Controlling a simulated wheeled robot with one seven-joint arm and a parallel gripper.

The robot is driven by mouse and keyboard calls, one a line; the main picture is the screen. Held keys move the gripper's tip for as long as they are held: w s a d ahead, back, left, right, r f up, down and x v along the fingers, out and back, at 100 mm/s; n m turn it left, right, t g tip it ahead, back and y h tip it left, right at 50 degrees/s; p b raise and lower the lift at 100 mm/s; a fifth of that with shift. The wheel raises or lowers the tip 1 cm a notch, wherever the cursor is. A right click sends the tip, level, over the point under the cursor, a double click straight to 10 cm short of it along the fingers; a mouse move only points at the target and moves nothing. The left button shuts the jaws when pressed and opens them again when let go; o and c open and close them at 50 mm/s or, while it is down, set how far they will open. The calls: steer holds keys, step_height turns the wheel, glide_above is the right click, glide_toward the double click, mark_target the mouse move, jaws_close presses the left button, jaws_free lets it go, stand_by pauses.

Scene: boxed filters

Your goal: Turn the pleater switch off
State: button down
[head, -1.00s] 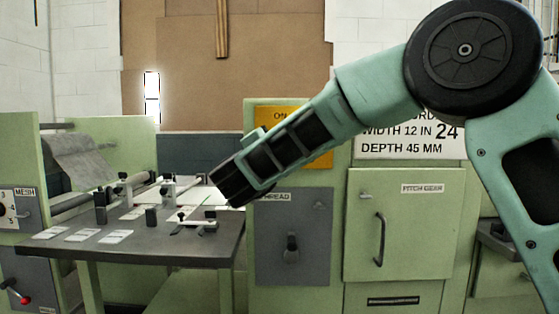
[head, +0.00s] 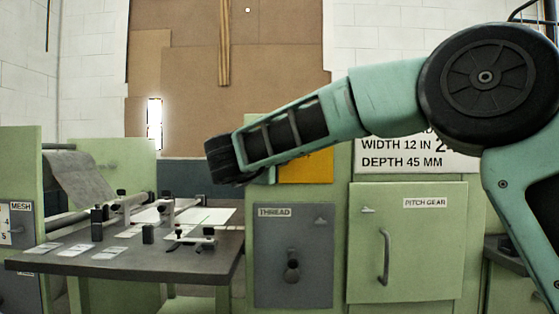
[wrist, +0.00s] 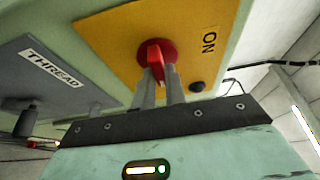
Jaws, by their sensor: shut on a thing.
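The pleater switch is a red rotary knob (wrist: 155,52) with a raised handle, on a yellow plate (wrist: 108,38). An "ON" label (wrist: 209,40) sits to the right of the knob in the wrist view. The two grey fingers of my gripper (wrist: 160,76) are shut on the knob's handle, one on each side. The handle points toward my gripper in this view. In the head view, my arm covers the knob and most of the yellow plate (head: 306,168); my fingers are hidden there.
The grey THREAD panel (head: 292,285) with its dark lever is below the plate. A green PITCH GEAR door (head: 425,255) is to its right. A table (head: 160,262) with cards and small fixtures stands left. A small black button (wrist: 197,87) is near the knob.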

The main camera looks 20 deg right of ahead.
steer(key=shift+f, duration=0.1)
stand_by(0.3)
steer(key=c, duration=1.4)
jaws_free()
steer(key=shift+c, duration=0.2)
steer(key=shift+s, duration=0.1)
steer(key=v, duration=1.7)
steer(key=shift+a, duration=0.2)
